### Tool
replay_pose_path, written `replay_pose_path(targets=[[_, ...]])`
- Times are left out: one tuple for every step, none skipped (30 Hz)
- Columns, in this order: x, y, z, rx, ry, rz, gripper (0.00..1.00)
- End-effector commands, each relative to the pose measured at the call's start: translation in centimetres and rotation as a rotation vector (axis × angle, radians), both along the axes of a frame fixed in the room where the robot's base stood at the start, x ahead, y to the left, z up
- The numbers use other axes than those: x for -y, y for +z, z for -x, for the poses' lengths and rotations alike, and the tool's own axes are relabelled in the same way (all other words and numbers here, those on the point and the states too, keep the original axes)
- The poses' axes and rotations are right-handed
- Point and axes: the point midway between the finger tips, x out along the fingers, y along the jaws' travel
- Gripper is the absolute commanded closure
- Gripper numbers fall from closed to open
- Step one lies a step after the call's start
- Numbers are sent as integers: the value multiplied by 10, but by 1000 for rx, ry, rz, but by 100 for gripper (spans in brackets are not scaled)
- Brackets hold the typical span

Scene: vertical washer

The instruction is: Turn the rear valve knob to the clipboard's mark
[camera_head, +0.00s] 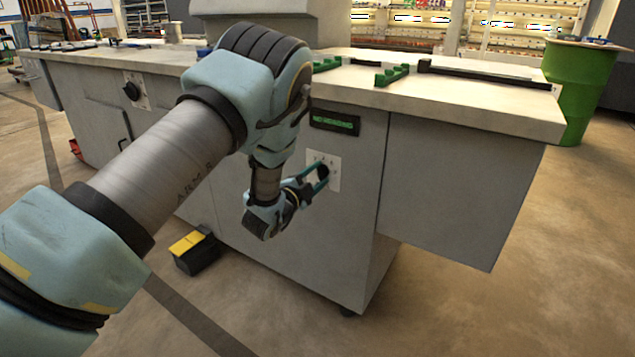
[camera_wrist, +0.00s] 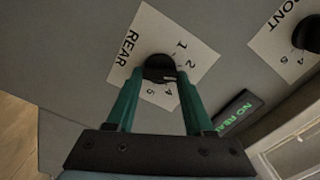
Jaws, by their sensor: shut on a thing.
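The rear valve knob (camera_wrist: 160,66) is black and sits on a white plate (camera_wrist: 130,48) marked REAR in the wrist view. The numbers 1, 2, 4 and 5 show around it; its pointer is hard to read. My gripper (camera_wrist: 160,76) is shut on the knob, with one green finger on each side. In the head view my gripper (camera_head: 320,178) reaches the rear plate (camera_head: 334,170) on the grey washer's front, and the knob (camera_head: 323,171) is partly hidden by the fingers. I cannot see the clipboard clearly in either view.
A FRONT plate (camera_wrist: 270,42) with a black knob (camera_wrist: 306,33) lies to the right in the wrist view. A green-lettered display (camera_head: 335,123) reading NO READING is above the rear plate. A black and yellow pedal (camera_head: 194,250) stands on the floor.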

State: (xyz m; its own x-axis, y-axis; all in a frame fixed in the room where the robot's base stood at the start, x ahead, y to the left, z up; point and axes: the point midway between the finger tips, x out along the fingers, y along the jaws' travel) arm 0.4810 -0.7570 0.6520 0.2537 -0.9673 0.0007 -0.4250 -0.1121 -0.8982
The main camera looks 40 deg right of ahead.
Motion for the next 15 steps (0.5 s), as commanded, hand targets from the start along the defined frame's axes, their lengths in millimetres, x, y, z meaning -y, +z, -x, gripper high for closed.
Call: replay_pose_path(targets=[[0,-5,1,41,-1,-14,100],[0,-5,1,69,0,-21,100],[0,-5,1,106,0,-31,100],[0,-5,1,133,-1,-38,100],[0,-5,1,161,-1,-45,100],[0,-5,1,199,-1,-55,100],[0,-5,1,225,-1,-62,100],[0,-6,1,253,-1,-69,100],[0,-6,1,290,-1,-79,100],[0,-6,1,318,-1,-86,100],[0,-6,2,344,-1,-94,100],[0,-7,1,380,-1,-103,100],[0,-7,1,409,-1,-111,100],[0,-7,1,436,-1,-118,100],[0,-7,2,473,-1,-128,100]])
